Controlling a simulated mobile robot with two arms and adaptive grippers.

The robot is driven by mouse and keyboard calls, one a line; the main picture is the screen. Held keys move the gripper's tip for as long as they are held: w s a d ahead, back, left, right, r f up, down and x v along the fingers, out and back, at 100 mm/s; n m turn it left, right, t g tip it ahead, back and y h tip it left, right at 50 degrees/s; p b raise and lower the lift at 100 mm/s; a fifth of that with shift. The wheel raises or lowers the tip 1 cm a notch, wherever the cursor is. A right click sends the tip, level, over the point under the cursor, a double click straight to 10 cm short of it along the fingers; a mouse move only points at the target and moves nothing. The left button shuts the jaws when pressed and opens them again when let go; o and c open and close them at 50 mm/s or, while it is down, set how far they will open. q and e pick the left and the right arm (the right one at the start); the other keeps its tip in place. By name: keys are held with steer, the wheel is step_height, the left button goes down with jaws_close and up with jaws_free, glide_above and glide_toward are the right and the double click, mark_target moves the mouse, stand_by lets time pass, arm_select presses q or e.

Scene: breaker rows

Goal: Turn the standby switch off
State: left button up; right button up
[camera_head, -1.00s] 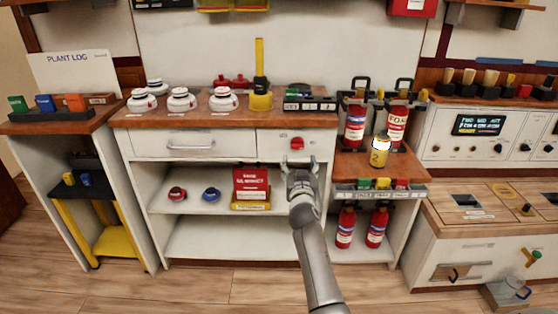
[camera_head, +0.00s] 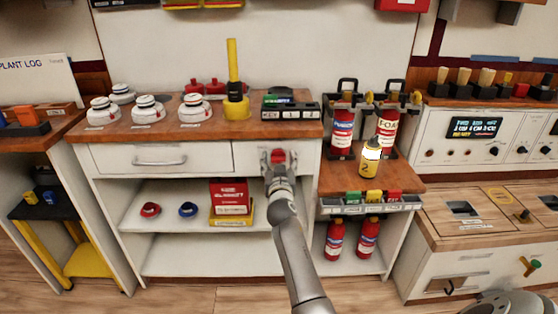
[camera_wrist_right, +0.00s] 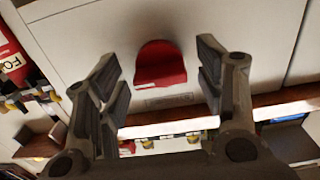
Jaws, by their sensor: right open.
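A red switch (camera_head: 278,156) sits on the white front panel at the right of the drawer, under the wooden counter. In the right wrist view the red switch (camera_wrist_right: 160,65) juts out above a small label too small to read. My right gripper (camera_head: 280,168) is at the panel, right in front of the switch and partly covering it. In the right wrist view the gripper (camera_wrist_right: 162,85) is open, with one finger on each side of the switch and gaps between. I cannot tell its depth to the panel exactly. My left gripper is not in view.
A drawer with a handle (camera_head: 160,161) is left of the switch. The wooden counter (camera_head: 165,133) overhangs the panel, with white domed devices and a yellow post on top. A shelf with a red box (camera_head: 230,194) lies below. Fire extinguishers (camera_head: 342,127) stand at the right.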

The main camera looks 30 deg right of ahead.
steer(key=c, duration=1)
